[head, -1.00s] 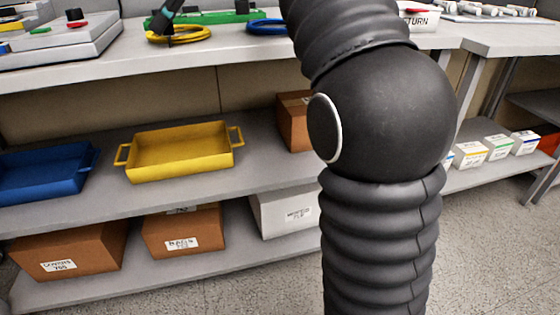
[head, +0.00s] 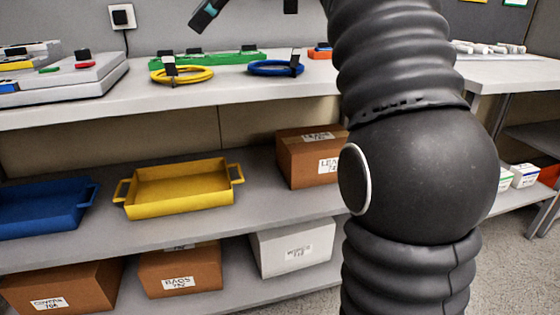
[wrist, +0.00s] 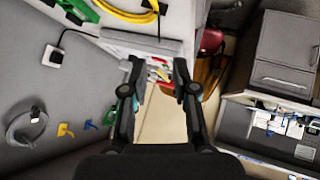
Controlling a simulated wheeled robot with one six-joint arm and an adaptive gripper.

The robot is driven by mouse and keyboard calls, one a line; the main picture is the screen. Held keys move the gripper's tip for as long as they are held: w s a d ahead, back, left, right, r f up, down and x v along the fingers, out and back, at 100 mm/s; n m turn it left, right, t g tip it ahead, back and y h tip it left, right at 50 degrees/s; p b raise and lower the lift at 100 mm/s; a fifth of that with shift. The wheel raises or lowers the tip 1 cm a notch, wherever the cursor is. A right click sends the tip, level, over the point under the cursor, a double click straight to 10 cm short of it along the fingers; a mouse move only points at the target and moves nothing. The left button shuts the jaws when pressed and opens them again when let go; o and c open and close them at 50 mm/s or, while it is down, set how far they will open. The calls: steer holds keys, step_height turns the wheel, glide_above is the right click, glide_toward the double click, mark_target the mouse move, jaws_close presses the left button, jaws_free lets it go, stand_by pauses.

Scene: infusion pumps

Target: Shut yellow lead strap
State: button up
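The yellow lead (head: 190,75) lies coiled at the back of the grey counter. A black strap (head: 169,67) stands up at its left side; I cannot tell whether it is fastened. In the wrist view the yellow lead (wrist: 125,12) is at the top edge, with part of the black strap (wrist: 152,5) cut off by the frame. My gripper (wrist: 160,72) is open and empty, its two black fingers apart. In the head view a dark finger of mine with a teal patch (head: 207,14) shows at the top, above and apart from the yellow lead.
A blue lead (head: 272,69) with a black strap lies right of the yellow one. A green rail (head: 215,58) runs behind. A grey device (head: 75,76) stands at left. The yellow tray (head: 180,187) and boxes are on lower shelves. Counter front is clear.

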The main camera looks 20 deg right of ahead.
steer(key=s+d+f+m+h+p, duration=0.2)
steer(key=s+f+m, duration=0.5)
steer(key=f, duration=0.5)
steer(key=s+d+f+m+h+p, duration=0.2)
steer(key=s+d+f+m+h, duration=0.2)
steer(key=s+f+m, duration=0.3)
steer(key=s+d+f, duration=0.1)
steer(key=s+f, duration=0.2)
steer(key=f, duration=0.1)
steer(key=shift+s+f+t+h+p, duration=0.2)
steer(key=shift+f+t+h+p, duration=0.1)
steer(key=shift+f, duration=0.05)
steer(key=shift+d, duration=0.1)
steer(key=n+g+y, duration=0.1)
steer(key=n+y, duration=0.6)
steer(key=n, duration=0.7)
glide_toward(168, 57)
steer(key=b+x, duration=0.2)
steer(key=x, duration=0.8)
steer(key=shift+w+f, duration=0.15)
steer(key=shift+f, duration=0.1)
